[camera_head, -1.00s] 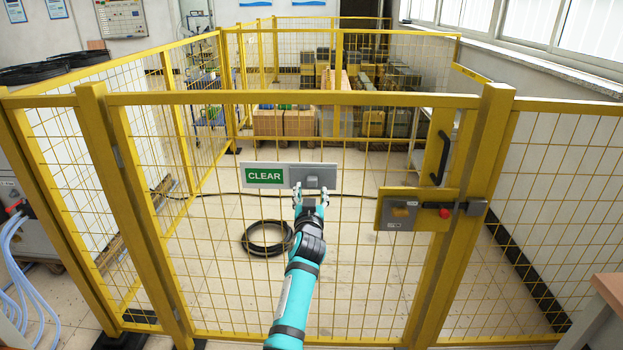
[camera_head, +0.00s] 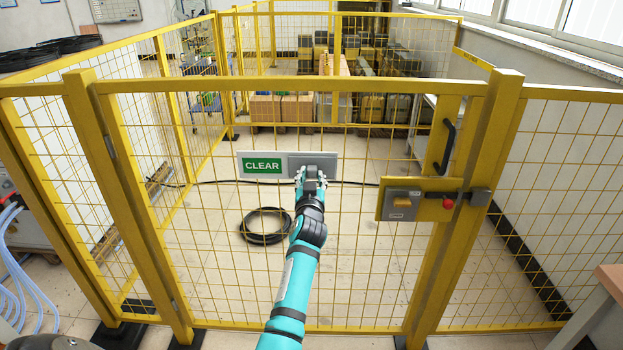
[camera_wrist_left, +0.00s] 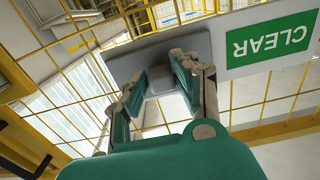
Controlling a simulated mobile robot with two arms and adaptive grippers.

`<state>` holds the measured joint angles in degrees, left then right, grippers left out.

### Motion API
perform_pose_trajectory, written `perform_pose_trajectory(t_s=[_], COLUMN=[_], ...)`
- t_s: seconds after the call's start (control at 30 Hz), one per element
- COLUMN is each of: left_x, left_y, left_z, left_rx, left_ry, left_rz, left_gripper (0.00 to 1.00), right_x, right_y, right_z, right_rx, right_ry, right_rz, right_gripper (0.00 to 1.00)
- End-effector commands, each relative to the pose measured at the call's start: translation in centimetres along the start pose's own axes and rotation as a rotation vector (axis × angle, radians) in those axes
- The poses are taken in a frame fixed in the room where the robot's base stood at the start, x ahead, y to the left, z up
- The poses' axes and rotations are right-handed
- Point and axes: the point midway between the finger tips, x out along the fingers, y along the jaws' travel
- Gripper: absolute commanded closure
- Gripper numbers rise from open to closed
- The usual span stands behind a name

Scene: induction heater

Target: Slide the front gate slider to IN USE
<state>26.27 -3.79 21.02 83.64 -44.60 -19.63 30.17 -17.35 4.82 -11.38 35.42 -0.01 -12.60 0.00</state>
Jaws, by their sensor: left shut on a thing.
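The front gate slider sign (camera_head: 333,166) hangs on the yellow mesh gate. Its left part shows a green CLEAR label (camera_head: 262,166); a grey cover plate (camera_head: 296,161) sits on the right part. My left gripper (camera_head: 311,174) is at the grey plate, its fingers shut on the plate's raised knob. In the left wrist view, the two fingers (camera_wrist_left: 160,84) are on either side of the grey knob (camera_wrist_left: 160,78), and the CLEAR label (camera_wrist_left: 267,43) appears upside down. The IN USE side is not visible. My right gripper is not in view.
A latch box (camera_head: 403,204) with a red button and a black handle (camera_head: 445,146) are on the gate's right side. A coiled black hose (camera_head: 265,226) lies on the floor behind the mesh. A table corner (camera_head: 610,276) is at the lower right.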

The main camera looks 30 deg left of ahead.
Motion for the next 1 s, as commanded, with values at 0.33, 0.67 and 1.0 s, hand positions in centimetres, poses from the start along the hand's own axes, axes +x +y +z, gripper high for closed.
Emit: perform_pose_trajectory(t_s=[0.33,0.67,1.0], left_x=[0.0,0.0,0.0], left_y=[-0.5,-9.1,-14.4], left_z=[-0.1,-0.4,0.0], left_rx=[0.001,0.008,0.000], left_ry=[0.000,-0.003,-0.001], left_rz=[-0.001,-0.003,-0.001], left_gripper=[1.00,1.00,1.00], right_x=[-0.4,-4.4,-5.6], right_y=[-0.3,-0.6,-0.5], right_z=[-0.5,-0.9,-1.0], right_rx=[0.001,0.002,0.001], right_ry=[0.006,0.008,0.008], right_rz=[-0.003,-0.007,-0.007], right_gripper=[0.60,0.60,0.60])
